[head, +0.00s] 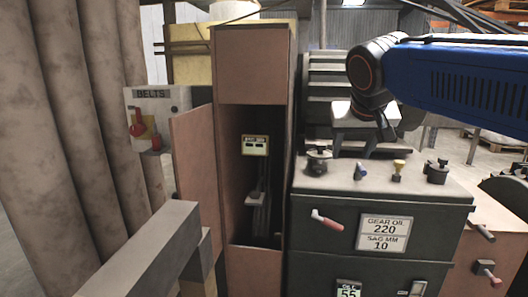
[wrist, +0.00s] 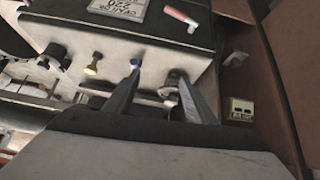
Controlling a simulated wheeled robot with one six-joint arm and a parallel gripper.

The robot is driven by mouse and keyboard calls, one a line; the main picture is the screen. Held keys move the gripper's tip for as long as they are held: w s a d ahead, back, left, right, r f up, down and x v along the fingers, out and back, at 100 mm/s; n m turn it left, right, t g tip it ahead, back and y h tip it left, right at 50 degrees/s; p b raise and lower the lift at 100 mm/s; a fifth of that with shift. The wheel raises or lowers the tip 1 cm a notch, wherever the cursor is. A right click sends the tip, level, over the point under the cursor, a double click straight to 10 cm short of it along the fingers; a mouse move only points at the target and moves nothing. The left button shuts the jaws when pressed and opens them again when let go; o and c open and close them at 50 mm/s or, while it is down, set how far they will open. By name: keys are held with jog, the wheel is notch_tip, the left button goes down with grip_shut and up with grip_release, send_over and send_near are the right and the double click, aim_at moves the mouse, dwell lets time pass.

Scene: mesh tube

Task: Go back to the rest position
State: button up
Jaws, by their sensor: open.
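My gripper (head: 352,147) hangs at the end of my blue arm, over the top of a dark machine cabinet (head: 400,200) in the head view. In the wrist view my gripper (wrist: 160,76) shows two dark fingers spread apart with nothing held between them. Beyond the fingers are a blue knob (wrist: 134,63), a yellow knob (wrist: 93,66) and a black knob (wrist: 52,56) on the cabinet top. Another dark fitting near the right finger is partly hidden.
A tall brown locker (head: 250,65) stands open left of the cabinet, with a small cream-faced box (head: 255,145) inside. Its door (head: 195,150) swings out left. A red-handled lever (head: 326,219) juts from the cabinet front. Thick pipes (head: 60,130) fill the far left.

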jog(key=s+d+f+g, duration=0.1)
jog(key=s+d+f, duration=0.1)
jog(key=s+f, duration=0.9)
jog(key=s+d+f+n+g+y, duration=0.1)
jog(key=s+d+f, duration=0.2)
jog(key=s+f, duration=0.8)
notch_tip(320, 180, down, 5)
jog(key=shift+s+d+f+n+g+y, duration=0.15)
jog(key=shift+s+f+n+g+y, duration=0.05)
jog(key=shift+s+n+g+y, duration=0.15)
jog(key=shift+c, duration=0.3)
